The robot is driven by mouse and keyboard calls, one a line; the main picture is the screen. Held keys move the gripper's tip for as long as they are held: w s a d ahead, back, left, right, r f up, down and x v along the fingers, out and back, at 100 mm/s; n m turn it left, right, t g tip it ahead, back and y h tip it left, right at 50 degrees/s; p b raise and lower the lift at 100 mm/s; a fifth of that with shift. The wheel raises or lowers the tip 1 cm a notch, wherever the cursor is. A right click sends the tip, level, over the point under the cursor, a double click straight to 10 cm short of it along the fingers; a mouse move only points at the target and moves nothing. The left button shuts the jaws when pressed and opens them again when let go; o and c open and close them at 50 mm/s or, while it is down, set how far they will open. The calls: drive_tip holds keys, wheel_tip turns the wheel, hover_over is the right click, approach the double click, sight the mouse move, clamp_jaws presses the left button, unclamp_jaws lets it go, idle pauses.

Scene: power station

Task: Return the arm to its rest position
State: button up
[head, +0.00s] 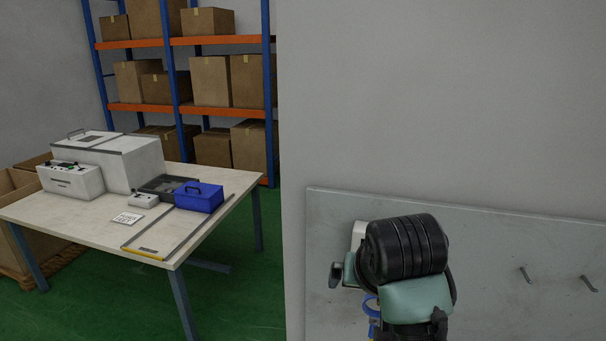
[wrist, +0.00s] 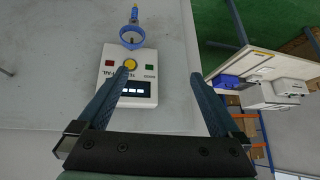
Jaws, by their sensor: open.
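My gripper (wrist: 160,74) is open in the wrist view, its two dark fingers spread with nothing held between them. A white device (wrist: 140,101) with a yellow round button, a red and a green button and a small display is on the grey panel, partly behind the left finger. In the head view my arm (head: 405,250) is raised in front of the panel and hides most of the gripper. Part of the white device (head: 359,231) shows beside it.
A blue ring-shaped item (wrist: 132,37) is by the device. The grey panel (head: 500,235) carries hooks (head: 588,283) at right. A table (head: 90,225) at left holds white equipment and a blue box (head: 199,197). Shelves (head: 190,40) stand behind. Green floor by the table is clear.

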drive_tip(key=a+r+n+t+y+b, duration=0.1)
drive_tip(key=a+r+t, duration=0.4)
drive_tip(key=r, duration=0.4)
drive_tip(key=a+r+n+t+y+b, duration=0.1)
drive_tip(key=a+r+t+b, duration=0.1)
drive_tip(key=a+r+t, duration=0.6)
drive_tip(key=s+d+r+t+h, duration=0.1)
drive_tip(key=s+d+r+t, duration=0.1)
drive_tip(key=s+r, duration=0.6)
drive_tip(key=s+d+r+t+b, duration=0.1)
drive_tip(key=s+r+t, duration=0.4)
drive_tip(key=s+r, duration=0.3)
drive_tip(key=shift+s+d+r+h+b, duration=0.15)
drive_tip(key=shift+s+d+h+b, duration=0.2)
drive_tip(key=shift+s+h, duration=0.1)
